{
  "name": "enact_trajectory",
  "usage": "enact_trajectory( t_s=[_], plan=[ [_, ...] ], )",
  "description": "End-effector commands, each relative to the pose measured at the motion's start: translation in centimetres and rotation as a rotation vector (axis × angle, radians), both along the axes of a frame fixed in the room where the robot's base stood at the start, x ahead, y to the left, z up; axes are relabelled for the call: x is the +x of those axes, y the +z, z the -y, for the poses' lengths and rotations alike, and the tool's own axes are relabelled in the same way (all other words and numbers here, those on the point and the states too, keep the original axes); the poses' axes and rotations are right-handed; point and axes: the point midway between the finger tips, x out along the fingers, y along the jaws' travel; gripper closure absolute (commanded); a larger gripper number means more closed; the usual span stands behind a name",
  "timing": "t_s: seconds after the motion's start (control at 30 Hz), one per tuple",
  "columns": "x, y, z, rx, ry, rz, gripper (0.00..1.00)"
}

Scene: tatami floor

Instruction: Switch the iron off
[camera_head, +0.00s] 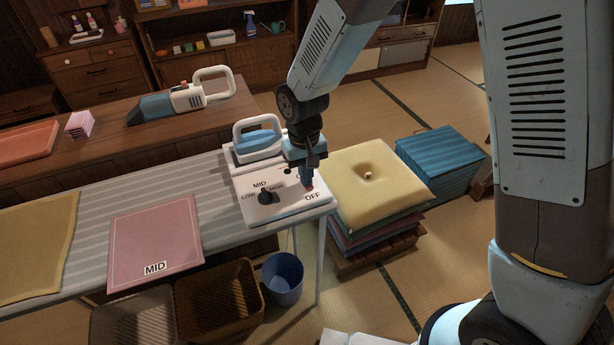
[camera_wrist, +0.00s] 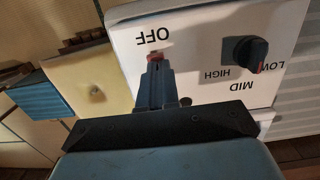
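The iron (camera_head: 257,142), blue and white with a looped handle, rests at the back of a white control base (camera_head: 278,208) at the board's right end. A black dial (camera_head: 266,196) sits among LOW, MID and HIGH marks; in the wrist view the dial (camera_wrist: 245,52) has a red mark on its LOW–MID side. A small red switch (camera_wrist: 158,57) is beside the word OFF. My gripper (camera_head: 307,182) points down at this switch. In the wrist view its fingers are together, with their tips at or very near the switch; contact is unclear. Another label is partly hidden behind it.
A pink cloth (camera_head: 155,240) marked MID and a yellow cloth (camera_head: 38,245) lie on the striped ironing board (camera_head: 90,200). A handheld vacuum (camera_head: 185,98) lies on the counter behind. Baskets and a blue bin (camera_head: 283,280) stand below.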

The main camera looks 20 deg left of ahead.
Motion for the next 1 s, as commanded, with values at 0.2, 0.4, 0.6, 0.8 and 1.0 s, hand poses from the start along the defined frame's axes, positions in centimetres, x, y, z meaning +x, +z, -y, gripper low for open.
enact_trajectory(
  t_s=[0.2,0.4,0.6,0.8,1.0],
  plan=[
    [0.1,0.2,-0.1,0.004,-0.001,0.003,1.0],
    [0.3,2.5,-0.1,0.004,-0.003,0.004,1.0],
    [0.5,6.4,-0.2,0.005,-0.003,0.005,1.0],
    [0.7,10.3,-0.4,0.004,-0.004,0.004,1.0],
    [0.9,12.9,-0.4,0.003,-0.005,0.003,1.0]
  ],
)
